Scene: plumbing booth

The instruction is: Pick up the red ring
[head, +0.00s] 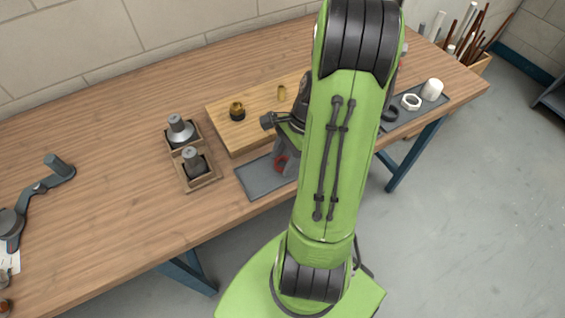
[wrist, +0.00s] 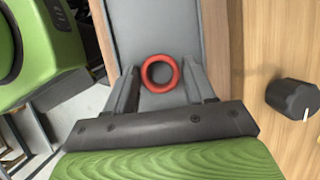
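The red ring (wrist: 146,84) lies on a grey mat (wrist: 160,25) in the wrist view, its hole facing the camera. My gripper (wrist: 160,72) is open, with one finger on each side of the ring. Small gaps seem to show between ring and fingers; I cannot tell how far the fingertips are above the mat. In the head view the red ring (head: 281,164) shows only in part beside my gripper (head: 286,155), on the grey mat (head: 256,181) near the table's front edge. My green arm hides much of this area.
A raised wooden board (head: 221,120) with brass fittings (head: 237,111) lies just behind the mat. Two wooden holders with grey fittings (head: 195,163) stand to the left. At the right, a dark mat holds a white nut (head: 411,102) and a white cylinder (head: 432,89).

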